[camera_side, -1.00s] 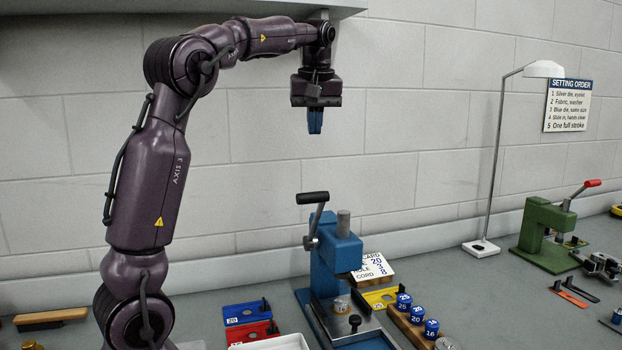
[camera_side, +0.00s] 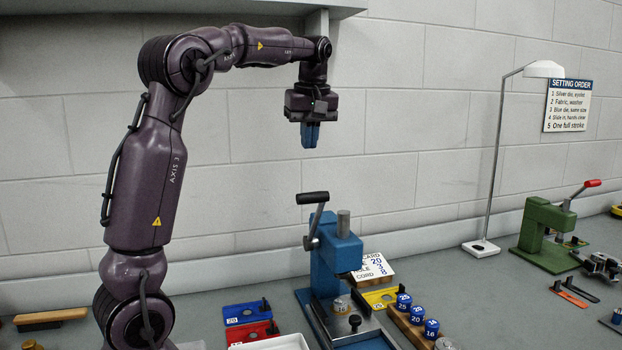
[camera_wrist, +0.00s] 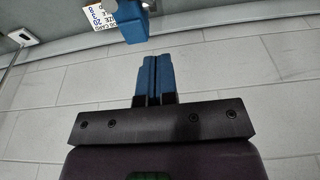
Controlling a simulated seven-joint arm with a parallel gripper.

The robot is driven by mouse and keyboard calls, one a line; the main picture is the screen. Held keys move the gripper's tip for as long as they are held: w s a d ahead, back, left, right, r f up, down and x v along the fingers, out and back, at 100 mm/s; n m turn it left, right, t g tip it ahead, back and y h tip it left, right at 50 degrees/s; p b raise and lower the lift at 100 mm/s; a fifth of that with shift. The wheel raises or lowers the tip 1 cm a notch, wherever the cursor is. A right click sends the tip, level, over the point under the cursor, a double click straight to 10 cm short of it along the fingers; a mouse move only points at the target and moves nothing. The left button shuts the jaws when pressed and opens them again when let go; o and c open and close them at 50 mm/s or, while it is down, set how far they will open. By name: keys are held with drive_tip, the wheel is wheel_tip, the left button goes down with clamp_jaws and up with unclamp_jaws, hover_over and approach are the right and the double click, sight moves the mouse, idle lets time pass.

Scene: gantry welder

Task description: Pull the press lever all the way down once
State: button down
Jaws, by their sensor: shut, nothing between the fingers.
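The blue press (camera_side: 335,262) stands on the bench in the middle of the side view. Its lever (camera_side: 313,198) has a black grip and is raised, on the press's left side. My gripper (camera_side: 310,146) has blue fingers pointing down. It is shut and empty, in the air well above the lever and not touching it. In the wrist view the fingers (camera_wrist: 154,72) are together, and part of the blue press (camera_wrist: 132,22) shows beyond them at the top edge. The lever cannot be made out in the wrist view.
Right of the press are a wooden block of blue dies (camera_side: 410,315), a green press (camera_side: 545,235) and a lamp (camera_side: 495,160). Blue (camera_side: 242,314) and red trays (camera_side: 255,332) lie to its left. A shelf (camera_side: 180,8) hangs above my arm. The air around the lever is clear.

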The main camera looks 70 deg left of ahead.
drive_tip(key=shift+d+f, duration=0.2)
drive_tip(key=shift+f, duration=1.15)
drive_tip(key=shift+d+f, duration=0.25)
drive_tip(key=shift+f, duration=1.15)
drive_tip(key=shift+d+f, duration=0.2)
drive_tip(key=shift+f, duration=1.15)
drive_tip(key=shift+d, duration=0.1)
